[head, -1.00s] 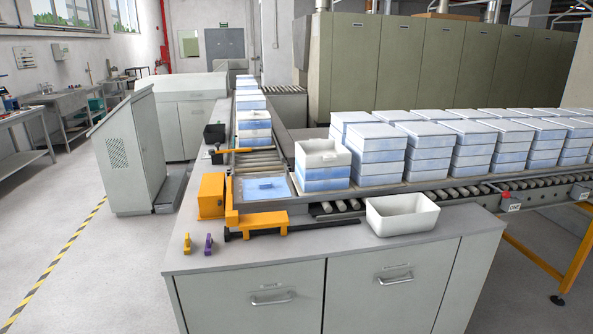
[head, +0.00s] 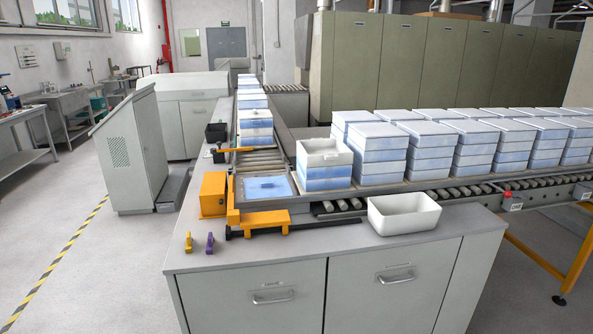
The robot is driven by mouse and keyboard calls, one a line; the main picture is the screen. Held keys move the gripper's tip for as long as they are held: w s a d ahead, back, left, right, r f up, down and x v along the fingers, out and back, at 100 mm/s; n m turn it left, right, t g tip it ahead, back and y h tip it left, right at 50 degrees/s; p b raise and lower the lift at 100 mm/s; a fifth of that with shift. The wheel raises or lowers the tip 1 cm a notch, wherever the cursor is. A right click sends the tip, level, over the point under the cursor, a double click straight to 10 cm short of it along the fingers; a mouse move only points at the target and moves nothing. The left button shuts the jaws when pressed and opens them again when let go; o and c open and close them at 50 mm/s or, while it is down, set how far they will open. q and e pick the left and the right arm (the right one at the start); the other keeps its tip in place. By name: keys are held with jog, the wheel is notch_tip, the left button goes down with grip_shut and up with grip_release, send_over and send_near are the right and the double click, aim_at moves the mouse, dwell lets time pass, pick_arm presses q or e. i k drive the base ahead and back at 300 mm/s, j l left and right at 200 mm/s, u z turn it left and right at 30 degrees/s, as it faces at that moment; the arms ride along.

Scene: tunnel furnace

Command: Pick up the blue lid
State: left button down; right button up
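Neither of my grippers is in view.
An open-topped stack of boxes (head: 326,172) stands right of the station. A white empty bin (head: 404,226) and a yellow (head: 188,242) and a purple clip (head: 210,242) lie on the counter (head: 330,238). An orange block (head: 213,195) stands left. Lidded stacks (head: 378,150) line the rollers.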

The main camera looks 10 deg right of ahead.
aim_at(272, 187)
jog(key=i+j, duration=0.2)
jog(key=j, duration=0.2)
jog(key=i+j+z, duration=0.1)
jog(key=i+j, duration=0.35)
jog(key=j, duration=0.3)
jog(key=i+j, duration=0.2)
jog(key=j, duration=0.2)
jog(key=i+j+z, duration=0.1)
jog(key=i+j, duration=0.15)
jog(key=j, duration=0.15)
